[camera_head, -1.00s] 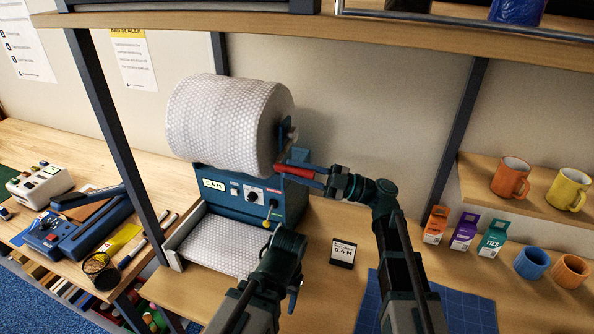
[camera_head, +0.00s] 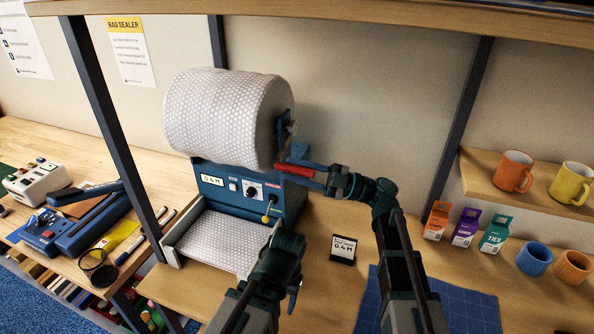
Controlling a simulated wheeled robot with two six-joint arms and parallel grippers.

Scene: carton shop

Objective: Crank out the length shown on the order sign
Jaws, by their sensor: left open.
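The bubble-wrap roll (camera_head: 220,115) sits on a blue dispenser (camera_head: 238,188) with a front display (camera_head: 212,180) that reads 0.4 M. A sheet of wrap (camera_head: 220,240) lies in the tray below. The red crank handle (camera_head: 294,170) is at the roll's right side. My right gripper (camera_head: 312,174) is shut on this handle. My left gripper (camera_head: 278,246) is open, in front of the dispenser by the tray's right edge; its fingertips are largely hidden. A yellow-knobbed lever (camera_head: 268,216) stands just behind it. The small black order sign (camera_head: 343,249) on the bench reads 0.4 M.
A blue cutting mat (camera_head: 465,308) lies at the front right. Small cartons (camera_head: 465,228) and cups (camera_head: 534,260) stand on the right, with mugs (camera_head: 513,172) on a shelf above. A blue sealer (camera_head: 75,222) is on the left bench. A dark post (camera_head: 108,120) stands left of the dispenser.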

